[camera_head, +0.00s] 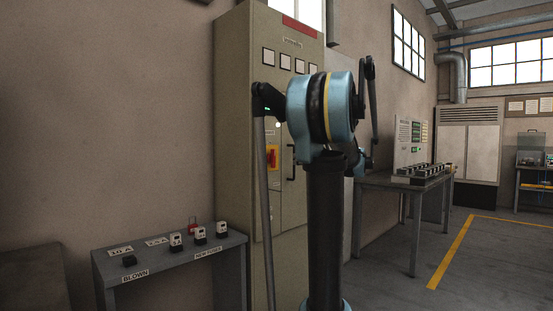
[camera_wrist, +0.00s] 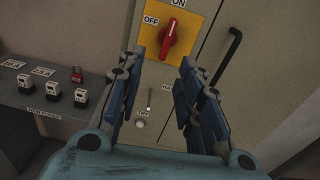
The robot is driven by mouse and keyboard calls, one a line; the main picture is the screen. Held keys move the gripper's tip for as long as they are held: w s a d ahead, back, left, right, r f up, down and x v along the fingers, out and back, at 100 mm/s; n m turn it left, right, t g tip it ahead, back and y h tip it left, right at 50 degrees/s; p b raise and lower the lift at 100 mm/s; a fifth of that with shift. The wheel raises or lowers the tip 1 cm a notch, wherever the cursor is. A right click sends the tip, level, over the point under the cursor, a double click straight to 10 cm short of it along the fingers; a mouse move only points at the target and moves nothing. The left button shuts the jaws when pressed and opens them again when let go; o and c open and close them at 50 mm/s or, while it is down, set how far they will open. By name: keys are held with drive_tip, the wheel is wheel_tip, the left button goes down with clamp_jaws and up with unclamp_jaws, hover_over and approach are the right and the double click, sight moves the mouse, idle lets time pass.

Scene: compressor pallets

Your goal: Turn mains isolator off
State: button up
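The mains isolator is a red rotary handle (camera_wrist: 169,40) on a yellow plate (camera_wrist: 188,18), fixed to the front of a beige cabinet (camera_wrist: 225,75). In the wrist view the plate reads ON at the top and OFF at the left, and the handle lies nearly upright, its top end toward ON. In the head view the isolator (camera_head: 271,157) shows just left of my arm. My gripper (camera_wrist: 164,62) is open and empty, its two blue fingers below and on either side of the handle's lower end. I cannot tell whether they touch it. The gripper is not clearly visible in the head view.
A black door handle (camera_wrist: 228,55) stands right of the isolator. A small white button (camera_wrist: 140,124) and a toggle sit below. A grey shelf (camera_head: 190,262) with fuses and a red padlock (camera_wrist: 77,73) is at the left. A table (camera_head: 400,182) stands at right; floor lies open beyond.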

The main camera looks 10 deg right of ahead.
sight(275, 154)
drive_tip(key=shift+m+t, duration=0.3)
drive_tip(key=shift+m, duration=0.1)
drive_tip(key=x, duration=1.1)
drive_tip(key=w+d+x, duration=0.1)
drive_tip(key=x, duration=0.5)
drive_tip(key=shift+r, duration=0.4)
clamp_jaws()
